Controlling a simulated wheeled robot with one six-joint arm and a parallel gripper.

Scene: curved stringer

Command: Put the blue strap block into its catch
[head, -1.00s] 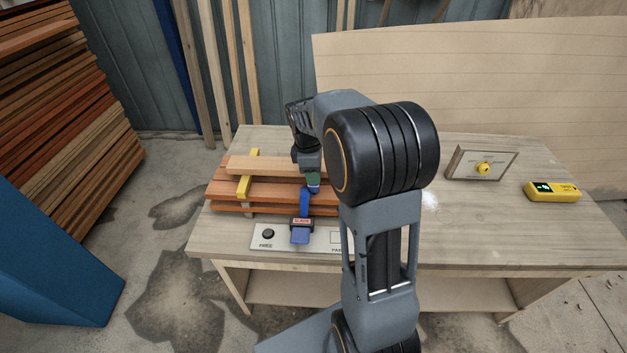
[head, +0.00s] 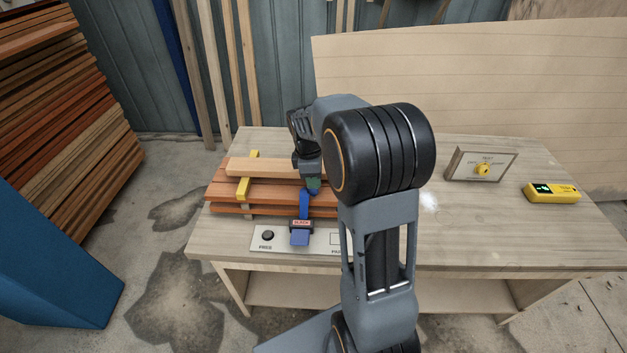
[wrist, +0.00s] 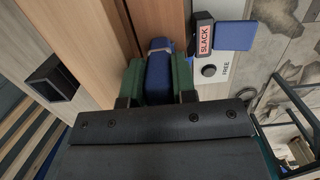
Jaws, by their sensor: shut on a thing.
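My gripper (head: 313,188) is at the front edge of the stacked boards (head: 275,188). In the wrist view its green pads are shut on the blue strap block (wrist: 159,72), with one pad on each side. A blue strap (head: 304,206) hangs below the gripper toward a dark box labelled SLACK (head: 301,223), which also shows in the wrist view (wrist: 203,38). A black hollow box (wrist: 53,78) with an open face lies to the left in the wrist view, apart from the block; it may be the catch. I cannot make it out in the head view.
A yellow strap (head: 248,175) crosses the boards on the left. A pale panel with a black FREE knob (head: 268,234) sits at the bench front. My arm hides the bench middle.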

